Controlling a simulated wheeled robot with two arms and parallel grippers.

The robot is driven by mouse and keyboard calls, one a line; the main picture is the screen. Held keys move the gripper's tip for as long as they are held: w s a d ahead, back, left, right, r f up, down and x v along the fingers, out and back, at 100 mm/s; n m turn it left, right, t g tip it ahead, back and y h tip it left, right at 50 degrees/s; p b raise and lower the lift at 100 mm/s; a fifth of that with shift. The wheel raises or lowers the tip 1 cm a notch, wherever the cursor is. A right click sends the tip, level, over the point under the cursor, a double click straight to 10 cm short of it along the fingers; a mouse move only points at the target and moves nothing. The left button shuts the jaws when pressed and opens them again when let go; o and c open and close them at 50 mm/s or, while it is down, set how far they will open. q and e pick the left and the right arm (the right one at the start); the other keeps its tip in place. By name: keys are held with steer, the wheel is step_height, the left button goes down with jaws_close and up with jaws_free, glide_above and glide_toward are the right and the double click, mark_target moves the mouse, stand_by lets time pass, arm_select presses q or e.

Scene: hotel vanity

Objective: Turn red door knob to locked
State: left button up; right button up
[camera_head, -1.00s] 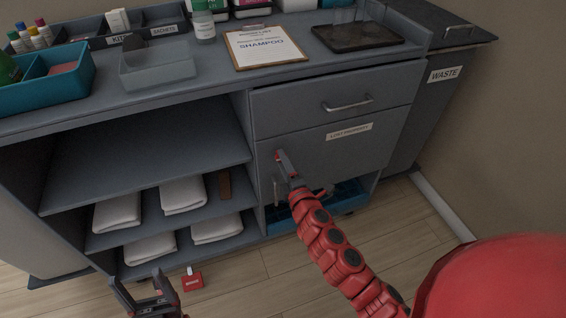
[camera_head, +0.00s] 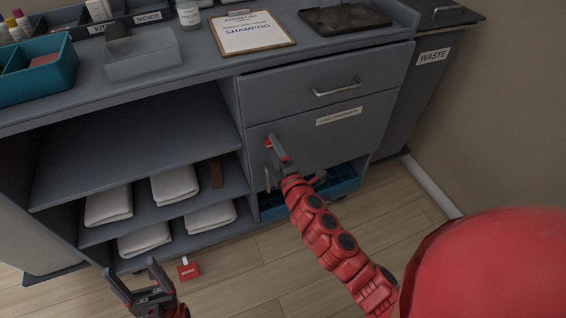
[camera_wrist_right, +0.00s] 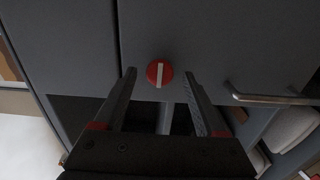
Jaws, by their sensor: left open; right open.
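The red door knob (camera_wrist_right: 159,73) is round with a pale bar that stands about upright in the right wrist view. It sits on a grey cabinet door (camera_head: 338,140) below a drawer; in the head view a small red spot shows at the gripper's tip. My right gripper (camera_wrist_right: 158,82) is open, its two fingers pointing at the door on either side of the knob, with gaps to both. In the head view my right gripper (camera_head: 273,150) is in front of the door's upper left. My left gripper (camera_head: 131,268) is open and empty, low at the left.
A metal door handle (camera_wrist_right: 270,98) lies close to the right finger in the wrist view. Open shelves with folded white towels (camera_head: 175,184) stand left of the door. A small red tag (camera_head: 189,270) is by the floor. The counter carries a clipboard (camera_head: 252,34) and trays.

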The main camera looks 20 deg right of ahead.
steer(key=s, duration=1.7)
steer(key=shift+d+p, duration=0.25)
steer(key=shift+p, duration=0.1)
